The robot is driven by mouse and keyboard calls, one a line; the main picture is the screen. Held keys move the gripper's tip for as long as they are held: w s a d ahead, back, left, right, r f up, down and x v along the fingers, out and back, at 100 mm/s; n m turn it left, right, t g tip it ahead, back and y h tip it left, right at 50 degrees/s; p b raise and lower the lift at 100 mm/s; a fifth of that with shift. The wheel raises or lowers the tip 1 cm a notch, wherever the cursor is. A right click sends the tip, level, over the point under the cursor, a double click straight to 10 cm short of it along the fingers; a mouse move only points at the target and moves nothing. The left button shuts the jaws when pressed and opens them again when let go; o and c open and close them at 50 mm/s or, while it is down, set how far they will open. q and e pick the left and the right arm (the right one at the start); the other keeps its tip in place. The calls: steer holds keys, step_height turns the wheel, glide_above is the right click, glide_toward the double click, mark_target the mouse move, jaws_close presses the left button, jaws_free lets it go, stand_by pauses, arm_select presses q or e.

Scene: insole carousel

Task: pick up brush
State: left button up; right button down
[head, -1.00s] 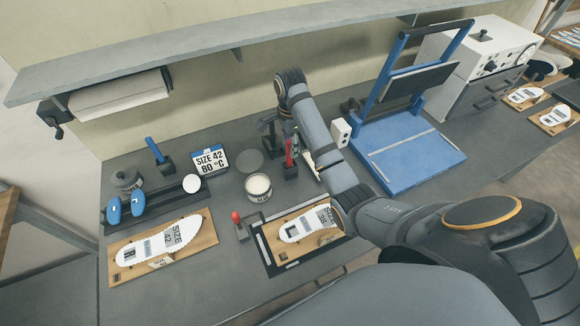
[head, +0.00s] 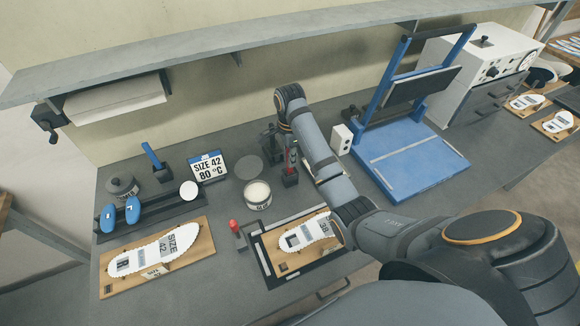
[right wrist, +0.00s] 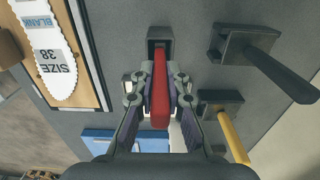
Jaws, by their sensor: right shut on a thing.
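The brush shows as a red handle (right wrist: 160,112) standing in a small dark holder (right wrist: 159,36) in the right wrist view. Its lower end is hidden in the holder, so I see no bristles. My right gripper (right wrist: 160,88) is shut on the red handle, one finger on each side. In the head view the red handle (head: 291,158) shows small at the back middle of the bench, partly covered by the gripper. My left gripper is not in view.
Beside it stand holders with a black handle (right wrist: 272,65) and a yellow handle (right wrist: 232,132). A white pot (head: 257,194) and a board with a size 38 insole (head: 305,234) lie nearer. A blue press (head: 410,155) stands to the right.

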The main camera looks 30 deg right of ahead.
step_height(320, 180, up, 10)
steer(key=p, duration=0.9)
steer(key=shift+r+p, duration=0.1)
steer(key=shift+p, duration=0.2)
stand_by(0.8)
